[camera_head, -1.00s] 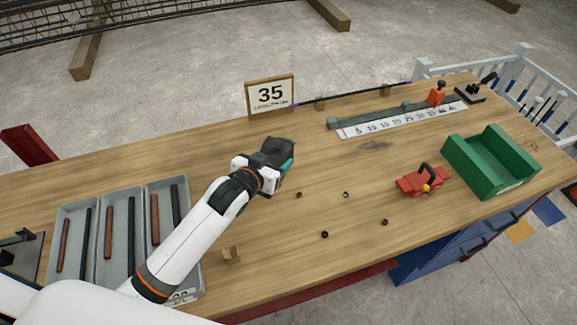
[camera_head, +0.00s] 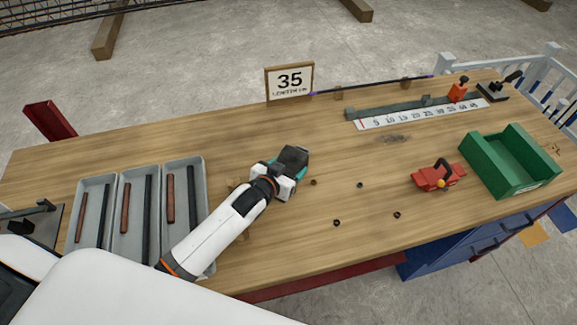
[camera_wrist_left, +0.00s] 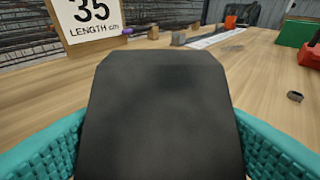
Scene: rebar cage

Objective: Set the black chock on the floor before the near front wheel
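The black chock (camera_wrist_left: 160,115) is a dark block with sloping sides. It fills the middle of the left wrist view, between the two teal fingers of my left gripper. In the head view my left gripper (camera_head: 292,168) is shut on the chock (camera_head: 293,157) and holds it over the middle of the wooden workbench (camera_head: 330,255). Whether the chock touches the bench top is hard to tell. No wheel shows in either view. My right gripper is not in view.
Grey trays of rods (camera_head: 185,215) stand at the left. A 35 length sign (camera_head: 290,82), a ruler strip (camera_head: 425,114), a red clamp-like tool (camera_head: 438,178) and a green bin (camera_head: 510,160) are on the bench. Small nuts lie scattered.

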